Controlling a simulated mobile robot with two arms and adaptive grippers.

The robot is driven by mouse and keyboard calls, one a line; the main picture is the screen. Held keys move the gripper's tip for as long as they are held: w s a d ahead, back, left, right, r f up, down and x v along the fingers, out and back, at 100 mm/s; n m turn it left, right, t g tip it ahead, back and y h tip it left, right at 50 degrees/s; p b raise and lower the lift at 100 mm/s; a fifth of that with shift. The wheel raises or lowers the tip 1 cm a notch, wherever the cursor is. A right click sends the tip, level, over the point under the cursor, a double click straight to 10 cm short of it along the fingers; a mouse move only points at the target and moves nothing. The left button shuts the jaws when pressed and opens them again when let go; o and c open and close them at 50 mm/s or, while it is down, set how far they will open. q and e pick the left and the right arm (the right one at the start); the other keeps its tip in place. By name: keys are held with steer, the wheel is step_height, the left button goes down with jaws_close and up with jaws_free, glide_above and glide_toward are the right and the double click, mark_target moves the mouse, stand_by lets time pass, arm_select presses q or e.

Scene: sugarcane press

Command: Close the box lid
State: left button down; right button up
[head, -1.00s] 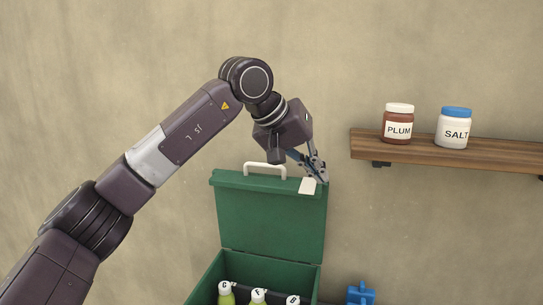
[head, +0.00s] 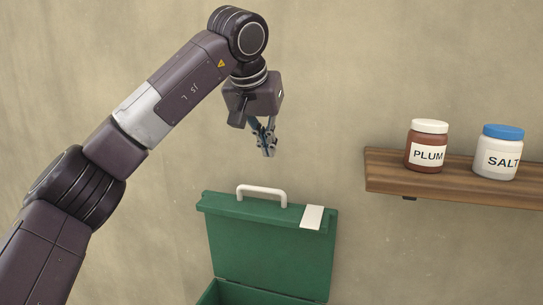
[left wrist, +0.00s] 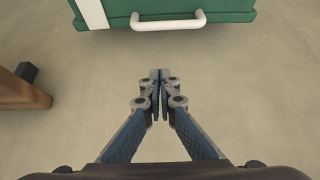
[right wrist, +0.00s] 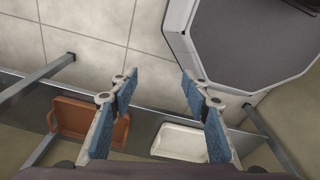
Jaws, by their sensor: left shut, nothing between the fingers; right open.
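The green box stands against the wall with its lid (head: 268,245) raised upright. A white handle (head: 262,192) sits on the lid's top edge, and a white label (head: 312,217) is at its right corner. Only a strip of the box body (head: 245,294) shows at the bottom of the head view. My left gripper (head: 268,153) is shut and empty, above the lid and apart from it. In the left wrist view the shut fingertips (left wrist: 160,75) point toward the lid edge and handle (left wrist: 168,21), with a gap between. My right gripper (right wrist: 160,83) is open and empty, away from the box.
A wooden shelf (head: 450,180) on the wall at right holds a plum jar (head: 427,146) and a salt jar (head: 498,153). The right wrist view shows a brown tray (right wrist: 88,121), a white tray (right wrist: 183,142) and metal frame bars over a tiled floor.

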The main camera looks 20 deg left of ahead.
mark_target(269, 190)
arm_select(q)
steer(key=p+x, duration=0.3)
steer(key=x, duration=0.5)
steer(key=shift+f, duration=0.35)
steer(key=s, duration=0.3)
steer(key=shift+s+f, duration=0.15)
steer(key=shift+s, duration=0.2)
steer(key=shift+s+p, duration=0.2)
steer(key=shift+p, duration=0.1)
steer(key=shift+f, duration=0.2)
arm_select(e)
steer(key=s+r, duration=0.1)
steer(key=r, duration=0.1)
steer(key=s+r, duration=0.1)
steer(key=s, duration=0.1)
steer(key=shift+r, duration=0.4)
arm_select(q)
steer(key=shift+s, duration=0.1)
